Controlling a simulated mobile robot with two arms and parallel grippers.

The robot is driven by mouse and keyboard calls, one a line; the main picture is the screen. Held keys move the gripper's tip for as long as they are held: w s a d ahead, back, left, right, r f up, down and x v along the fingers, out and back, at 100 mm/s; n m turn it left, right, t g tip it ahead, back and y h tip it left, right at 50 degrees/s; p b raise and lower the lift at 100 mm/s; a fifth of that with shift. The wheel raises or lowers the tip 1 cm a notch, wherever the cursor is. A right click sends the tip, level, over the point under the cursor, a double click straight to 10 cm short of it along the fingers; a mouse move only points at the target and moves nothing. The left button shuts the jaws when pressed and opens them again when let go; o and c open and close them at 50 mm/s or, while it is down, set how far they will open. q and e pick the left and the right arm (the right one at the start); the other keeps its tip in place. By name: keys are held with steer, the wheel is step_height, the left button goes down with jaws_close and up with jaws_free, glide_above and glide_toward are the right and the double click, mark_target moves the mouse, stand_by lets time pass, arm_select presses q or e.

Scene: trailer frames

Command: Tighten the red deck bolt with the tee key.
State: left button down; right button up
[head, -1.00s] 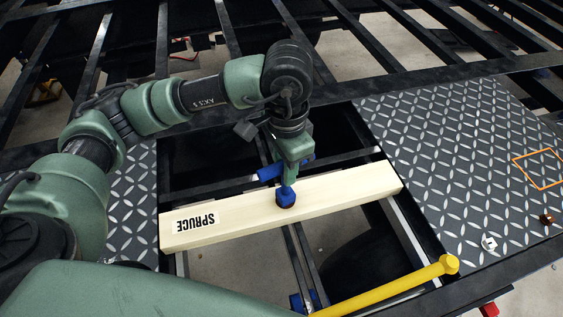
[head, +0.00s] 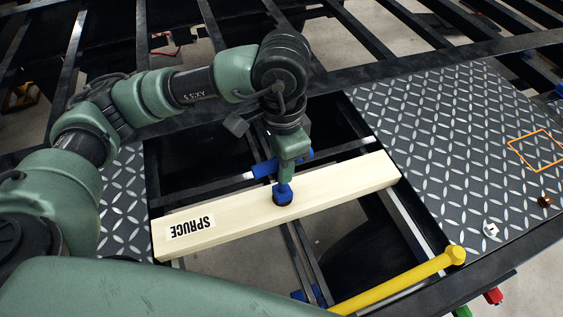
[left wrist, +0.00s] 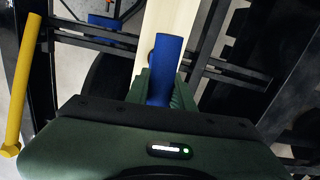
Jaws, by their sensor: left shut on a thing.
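My left gripper (head: 288,164) is shut on the blue tee key (head: 283,191) above the spruce plank (head: 345,187). The key stands about upright, its socket end down at the plank's middle. A small dark brownish rim shows under the socket; I cannot tell whether it is a bolt head or how the socket sits on it. In the left wrist view the key's blue bar (left wrist: 166,62) lies between the green fingers (left wrist: 164,92). I make out no clearly red bolt. My right gripper is not in view.
Open gaps lie between the dark frame beams around the plank. A tread plate (head: 440,150) at right carries a white nut-like piece (head: 491,230), a coppery one (head: 544,201) and an orange outline (head: 536,150). A yellow bar (head: 400,282) crosses the front. A red block (head: 494,296) shows beyond the front edge.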

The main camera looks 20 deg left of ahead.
arm_select(q)
steer(key=shift+r+p, duration=0.7)
steer(key=shift+r, duration=1.85)
